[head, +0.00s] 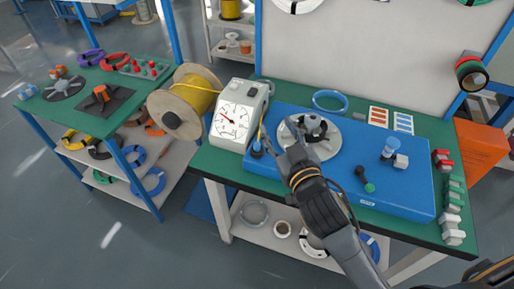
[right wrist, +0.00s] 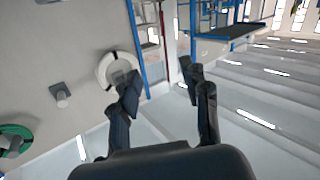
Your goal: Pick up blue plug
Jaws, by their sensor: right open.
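My right gripper (head: 290,146) reaches in from the lower right over the left part of the blue board (head: 345,196). Its fingers are apart, with nothing between them; the right wrist view also shows the open fingers (right wrist: 160,86). A small dark-blue plug-like piece (head: 257,149) stands at the board's left edge, just left of the fingers, by the yellow cable. A lighter blue upright piece (head: 389,148) stands farther right beside a grey block (head: 401,161). I cannot tell for sure which is the blue plug. My left gripper is not in view.
A white gauge box (head: 237,113) and a yellow cable spool (head: 193,95) stand left of the board. A grey round fixture (head: 322,147) lies behind the gripper. Red and green blocks line the right edge.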

